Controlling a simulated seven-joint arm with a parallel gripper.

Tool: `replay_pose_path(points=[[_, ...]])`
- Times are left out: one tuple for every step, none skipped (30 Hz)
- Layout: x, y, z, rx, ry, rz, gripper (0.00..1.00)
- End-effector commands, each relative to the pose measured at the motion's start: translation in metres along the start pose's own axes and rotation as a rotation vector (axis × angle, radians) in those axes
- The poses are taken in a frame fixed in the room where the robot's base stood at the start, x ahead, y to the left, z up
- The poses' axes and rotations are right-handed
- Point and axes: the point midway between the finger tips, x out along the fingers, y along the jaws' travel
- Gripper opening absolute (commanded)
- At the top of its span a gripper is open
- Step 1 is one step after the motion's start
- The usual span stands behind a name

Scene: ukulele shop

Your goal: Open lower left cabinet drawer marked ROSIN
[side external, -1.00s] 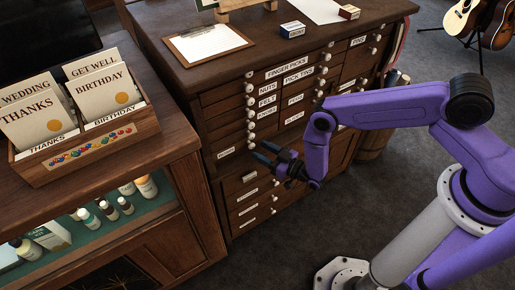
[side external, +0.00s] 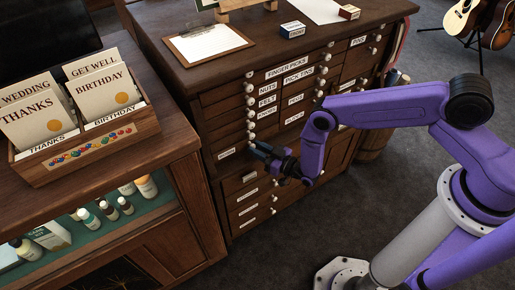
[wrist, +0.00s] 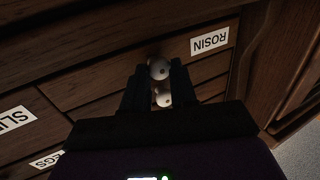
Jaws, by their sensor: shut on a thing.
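The ROSIN drawer (side external: 236,150) is in the dark wooden cabinet, low on the left side of its small drawers. Its white label (side external: 226,154) shows there and reads ROSIN in the wrist view (wrist: 209,40). The drawer front looks flush with its neighbours. My gripper (side external: 257,148) is at the right end of this drawer, shut on a white round knob (wrist: 158,68) beside the label. A second white knob (wrist: 163,98) also shows between the dark fingers, lower in the wrist view. The fingers hide part of the drawer front.
Other labelled small drawers with white knobs stand above and to the right. A counter with a card box (side external: 90,150) stands close on the left. A clipboard (side external: 208,42) lies on the cabinet top.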

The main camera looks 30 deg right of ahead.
Motion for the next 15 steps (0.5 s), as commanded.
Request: replay_pose_path(points=[[-0.008, -0.005, 0.002, 0.001, -0.005, -0.005, 0.0], [-0.013, -0.007, 0.002, 0.001, -0.005, -0.007, 0.0], [-0.021, -0.011, 0.003, 0.002, -0.007, -0.008, 0.0], [-0.027, -0.014, 0.003, 0.002, -0.008, -0.01, 0.0], [-0.034, -0.017, 0.003, 0.001, -0.008, -0.011, 0.0], [-0.045, -0.021, 0.003, 0.0, -0.01, -0.012, 0.0], [-0.052, -0.024, 0.003, 0.001, -0.01, -0.012, 0.0], [-0.057, -0.026, 0.003, 0.001, -0.01, -0.012, 0.0], [-0.063, -0.029, 0.003, 0.001, -0.009, -0.011, 0.0], [-0.066, -0.03, 0.003, 0.002, -0.009, -0.01, 0.0], [-0.07, -0.032, 0.002, 0.002, -0.008, -0.01, 0.0], [-0.074, -0.033, 0.002, 0.002, -0.008, -0.011, 0.0], [-0.077, -0.035, 0.002, 0.001, -0.008, -0.01, 0.0], [-0.08, -0.035, 0.002, 0.001, -0.008, -0.011, 0.0], [-0.082, -0.036, 0.002, 0.001, -0.008, -0.011, 0.0]])
